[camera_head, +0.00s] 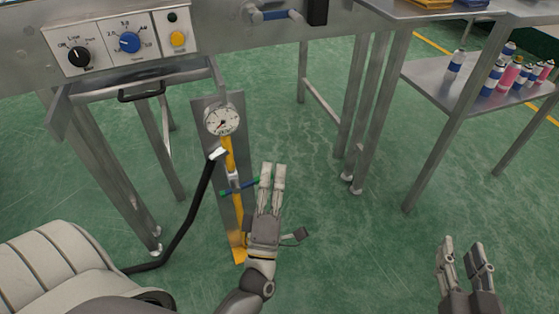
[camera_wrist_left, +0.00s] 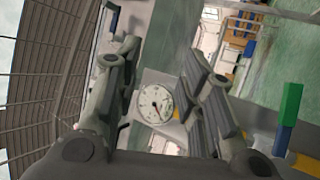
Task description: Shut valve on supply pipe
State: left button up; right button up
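The yellow supply pipe (camera_head: 238,215) runs up a metal plate below a round white gauge (camera_head: 222,119). A valve handle (camera_head: 250,184), green and blue, lies crosswise over the pipe. In the left wrist view the handle (camera_wrist_left: 287,120) shows at the right, outside the fingers. My left gripper (camera_head: 272,172) is open and empty, just right of the handle and apart from it. The gauge (camera_wrist_left: 154,104) shows between its fingers in the left wrist view. My right gripper (camera_head: 462,250) is open and empty at the lower right, far from the pipe.
A control panel (camera_head: 113,62) with knobs sits above left. A black hose (camera_head: 187,222) runs left of the pipe. A chair-like pale object (camera_head: 50,265) fills the lower left. A metal shelf (camera_head: 440,82) with several cans stands right. The green floor between is clear.

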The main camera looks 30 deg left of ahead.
pick_arm(q)
jog(key=s+d+r+m+t+h, duration=0.1)
jog(key=d+r+m+t, duration=0.1)
jog(key=r, duration=0.3)
jog(key=s+d+r+m+t+b, duration=0.1)
jog(key=s+d+r+m+t, duration=0.1)
jog(key=r, duration=0.4)
jog(key=shift+s+m+t+h+b, duration=0.3)
jog(key=shift+m+t+h, duration=0.15)
jog(key=shift+m, duration=0.65)
jog(key=shift+c, duration=0.3)
